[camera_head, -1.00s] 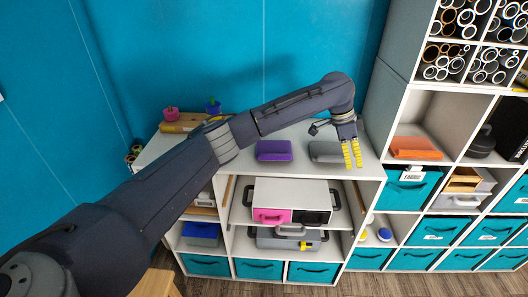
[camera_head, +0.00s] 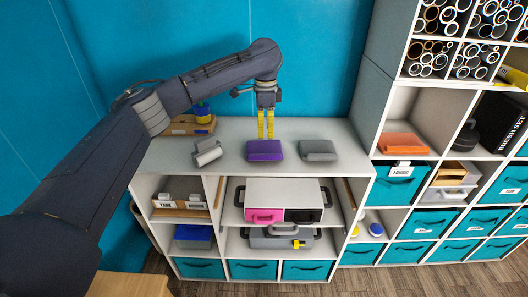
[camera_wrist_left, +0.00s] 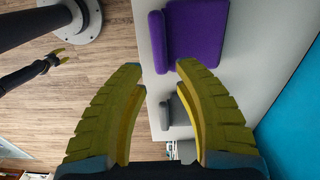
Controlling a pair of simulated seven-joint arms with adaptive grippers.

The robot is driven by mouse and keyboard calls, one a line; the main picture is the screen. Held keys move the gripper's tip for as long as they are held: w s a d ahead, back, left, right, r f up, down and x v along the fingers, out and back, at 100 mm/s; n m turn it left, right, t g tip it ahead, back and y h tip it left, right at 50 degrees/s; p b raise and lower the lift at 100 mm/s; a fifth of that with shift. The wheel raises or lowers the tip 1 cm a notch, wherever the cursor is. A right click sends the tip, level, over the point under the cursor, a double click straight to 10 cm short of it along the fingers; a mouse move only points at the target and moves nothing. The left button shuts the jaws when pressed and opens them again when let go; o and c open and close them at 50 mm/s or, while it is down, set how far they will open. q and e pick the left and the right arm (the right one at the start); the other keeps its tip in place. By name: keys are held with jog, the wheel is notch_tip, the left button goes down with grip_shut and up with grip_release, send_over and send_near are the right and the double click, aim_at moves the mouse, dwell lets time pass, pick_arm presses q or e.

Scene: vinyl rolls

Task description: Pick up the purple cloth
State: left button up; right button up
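The purple cloth (camera_head: 265,150) lies folded on the white shelf top, between a light grey folded piece and a darker grey one. It also shows at the top of the left wrist view (camera_wrist_left: 197,35). My left gripper (camera_head: 266,136) points down with its yellow fingers just behind and above the purple cloth. In the left wrist view the fingers of this gripper (camera_wrist_left: 160,68) are spread wide with nothing between them, and the cloth is beyond the tips. My right gripper (camera_wrist_left: 58,57) shows small at the left of that view, its yellow fingers apart and empty.
A light grey piece (camera_head: 208,152) and a dark grey piece (camera_head: 318,150) flank the cloth on the white shelf top (camera_head: 290,128). A wooden tray (camera_head: 190,126) with a blue item stands behind left. A taller shelf unit (camera_head: 366,100) rises at right. A blue wall (camera_head: 320,40) closes the back.

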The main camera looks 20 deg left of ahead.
aim_at(265, 155)
pick_arm(q)
jog(key=shift+f, duration=5.65)
jog(key=shift+o, duration=0.2)
jog(key=shift+s, duration=0.1)
grip_shut()
